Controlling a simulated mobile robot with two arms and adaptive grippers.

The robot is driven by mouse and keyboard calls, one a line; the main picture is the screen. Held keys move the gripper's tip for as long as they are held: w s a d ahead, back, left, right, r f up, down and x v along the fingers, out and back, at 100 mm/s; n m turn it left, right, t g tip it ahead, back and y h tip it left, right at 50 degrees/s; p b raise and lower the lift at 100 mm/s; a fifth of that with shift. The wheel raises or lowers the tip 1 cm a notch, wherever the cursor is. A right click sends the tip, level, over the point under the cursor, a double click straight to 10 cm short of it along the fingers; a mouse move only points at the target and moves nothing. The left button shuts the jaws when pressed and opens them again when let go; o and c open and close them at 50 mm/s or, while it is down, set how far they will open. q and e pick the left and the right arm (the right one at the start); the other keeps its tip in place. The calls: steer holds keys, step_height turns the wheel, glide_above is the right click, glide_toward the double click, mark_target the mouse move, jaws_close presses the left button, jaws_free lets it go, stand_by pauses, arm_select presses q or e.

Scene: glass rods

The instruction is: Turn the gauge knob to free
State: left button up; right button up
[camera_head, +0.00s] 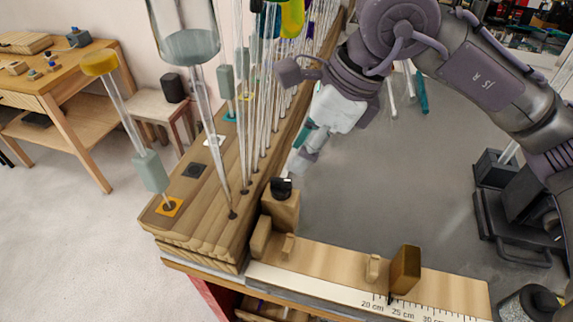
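The gauge is a wooden rail (330,262) with a printed centimetre scale (375,302) along the front edge. A small black knob (281,188) sits on top of an upright wooden block (281,212) at the gauge's left end. Its marking is too small to read. A brown wooden slider block (404,270) stands on the rail near the 25 cm mark. My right gripper (300,158) hangs just behind and above the knob, apart from it, pointing down. Its fingers are small and partly hidden, so I cannot tell whether they are open. My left gripper is not in view.
A wooden rack (190,215) with several upright glass rods (245,120) stands close left of the knob. A wooden desk (60,75) stands far left.

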mark_target(282, 180)
steer(key=p+x, duration=0.1)
steer(key=x, duration=0.4)
steer(key=shift+w+a+f, duration=0.1)
steer(key=shift+f, duration=0.2)
steer(key=shift+a+f, duration=0.2)
steer(key=shift+f, duration=0.25)
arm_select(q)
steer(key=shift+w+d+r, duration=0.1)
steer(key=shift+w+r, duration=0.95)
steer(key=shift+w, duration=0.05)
arm_select(e)
jaws_close()
